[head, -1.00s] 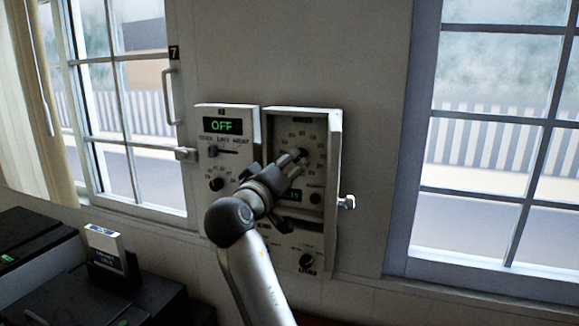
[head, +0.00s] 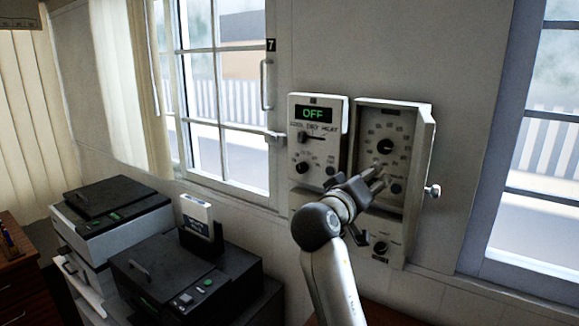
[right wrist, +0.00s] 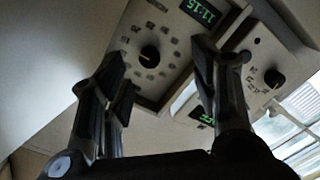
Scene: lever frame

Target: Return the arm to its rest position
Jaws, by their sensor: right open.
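My right arm reaches up from the bottom of the head view. Its gripper (head: 376,178) is open and empty, and appears just below the dial knob in that picture. The black dial knob (head: 385,146) is on the right wall panel (head: 428,150) and is uncovered. In the right wrist view the knob (right wrist: 150,53) shows between the open fingers (right wrist: 160,80), with a gap to them. The gripper and wrist hide the panel's middle. My left gripper is not in view.
The left panel (head: 319,140) reads OFF. A metal knob (head: 433,191) sticks out at the right panel's side. Windows flank the panels. Black-topped machines (head: 185,270) stand at lower left, with a white box (head: 196,212) behind one. A wooden cabinet (head: 20,270) is at far left.

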